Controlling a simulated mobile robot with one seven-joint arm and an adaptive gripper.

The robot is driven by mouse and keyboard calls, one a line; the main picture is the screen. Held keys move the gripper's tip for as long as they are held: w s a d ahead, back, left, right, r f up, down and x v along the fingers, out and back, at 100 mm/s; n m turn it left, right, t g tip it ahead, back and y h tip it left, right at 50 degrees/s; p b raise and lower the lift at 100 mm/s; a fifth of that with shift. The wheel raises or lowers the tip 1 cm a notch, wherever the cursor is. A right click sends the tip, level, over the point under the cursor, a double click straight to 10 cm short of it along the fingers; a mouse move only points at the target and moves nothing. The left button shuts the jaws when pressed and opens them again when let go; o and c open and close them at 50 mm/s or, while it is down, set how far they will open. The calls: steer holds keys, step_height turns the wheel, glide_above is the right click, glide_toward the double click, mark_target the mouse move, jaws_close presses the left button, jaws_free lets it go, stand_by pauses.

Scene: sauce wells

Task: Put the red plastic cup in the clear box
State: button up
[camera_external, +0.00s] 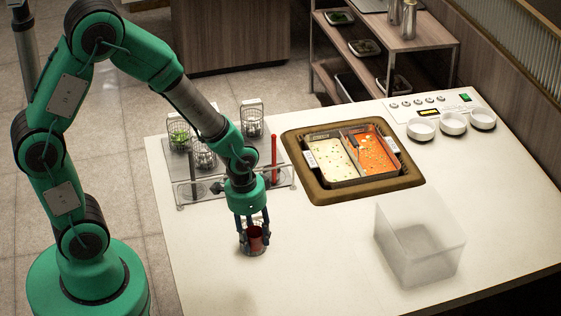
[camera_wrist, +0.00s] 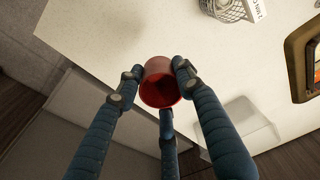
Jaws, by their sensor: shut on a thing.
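The red plastic cup (camera_external: 256,238) is between the fingers of my gripper (camera_external: 253,228), toward the front left of the white counter. In the wrist view the red cup (camera_wrist: 160,84) shows its open mouth, with the dark blue fingers of my gripper (camera_wrist: 157,86) closed around it. My gripper is shut on the cup. Whether the cup touches the counter or is held just above it, I cannot tell. The clear box (camera_external: 420,240) stands on the counter to the right, open at the top and seemingly empty. A faint clear shape, likely the box (camera_wrist: 245,125), shows in the wrist view.
A two-part pot (camera_external: 352,181) of pale and red soup sits in a brown-rimmed well behind the box. Wire baskets (camera_external: 252,117) and a metal rack (camera_external: 190,193) stand behind my gripper. White bowls (camera_external: 453,124) are at the back right. The counter between cup and box is clear.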

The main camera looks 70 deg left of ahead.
steer(key=w+a+r+p, duration=0.1)
steer(key=w+a+r, duration=0.1)
steer(key=w, duration=1.4)
steer(key=n+p, duration=0.1)
steer(key=p, duration=0.2)
glide_above(401, 238)
steer(key=s+d, duration=0.2)
steer(key=d, duration=0.2)
step_height(401, 238, down, 4)
steer(key=shift+w+a+f, duration=0.1)
steer(key=shift+f, duration=1.3)
steer(key=shift+a+f, duration=0.1)
steer(key=shift+f, duration=1.25)
steer(key=shift+f, duration=3.1)
steer(key=shift+f+b, duration=0.4)
steer(key=shift+f, duration=1.45)
